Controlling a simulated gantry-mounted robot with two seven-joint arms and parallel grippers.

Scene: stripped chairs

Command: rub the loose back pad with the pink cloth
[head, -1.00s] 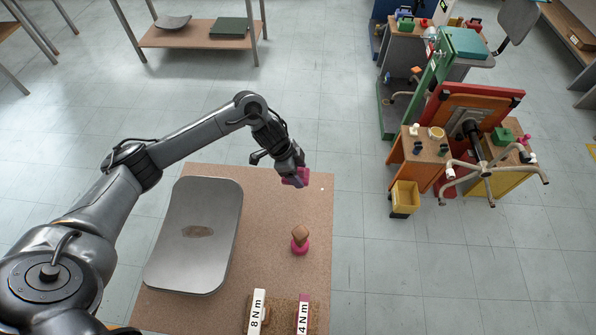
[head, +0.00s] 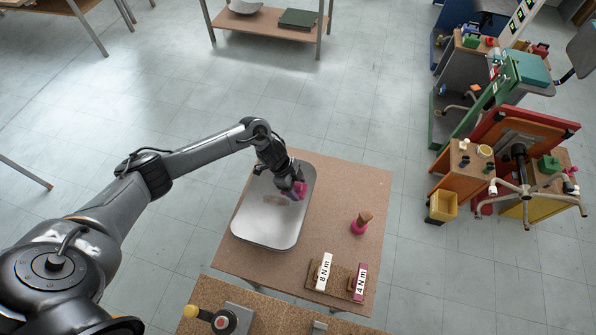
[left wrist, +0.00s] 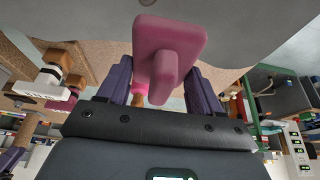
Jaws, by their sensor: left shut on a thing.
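The loose back pad (head: 260,228) is a light grey rounded rectangle lying flat on the brown table. A tan smudge (head: 274,199) marks its middle. My left gripper (head: 297,191) is over the pad's right side, right of the smudge. It is shut on the pink cloth (head: 300,188), a folded-looking pad with a raised grip. In the left wrist view the pink cloth (left wrist: 168,42) sits between the purple fingers (left wrist: 158,82), with its flat face toward the grey pad (left wrist: 245,28). I cannot tell if they touch. My right gripper is out of view.
A pink-based brown-topped tool (head: 361,222) stands right of the pad. Blocks labelled 8 Nm (head: 324,272) and 4 Nm (head: 360,281) are at the table's front. A red-and-orange chair unit (head: 505,140) and yellow bin (head: 441,206) stand at right. Floor between is clear.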

